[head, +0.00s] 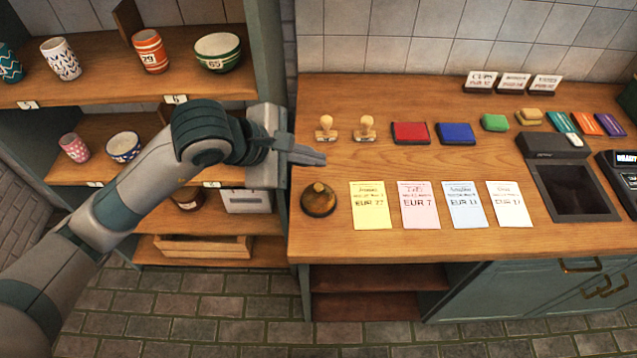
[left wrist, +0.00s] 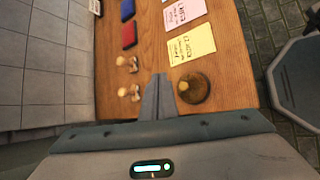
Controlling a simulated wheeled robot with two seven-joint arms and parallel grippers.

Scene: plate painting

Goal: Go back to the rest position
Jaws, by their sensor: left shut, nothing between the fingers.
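My left gripper (head: 308,155) is shut and empty. It is held above the left end of the wooden counter (head: 450,160), between two stamps and a round dark bell-like object (head: 318,199). In the left wrist view its closed fingers (left wrist: 158,97) point over the counter, with the round object (left wrist: 194,88) to their right. The left arm reaches in from the left, in front of the shelves. My right gripper is in neither view.
Two wooden-handled stamps (head: 326,128) and (head: 365,128) stand near the gripper. Red (head: 410,133) and blue pads lie further right, and several price cards (head: 370,205) lie along the front. A shelf unit (head: 100,70) with cups and bowls stands left, close to my arm.

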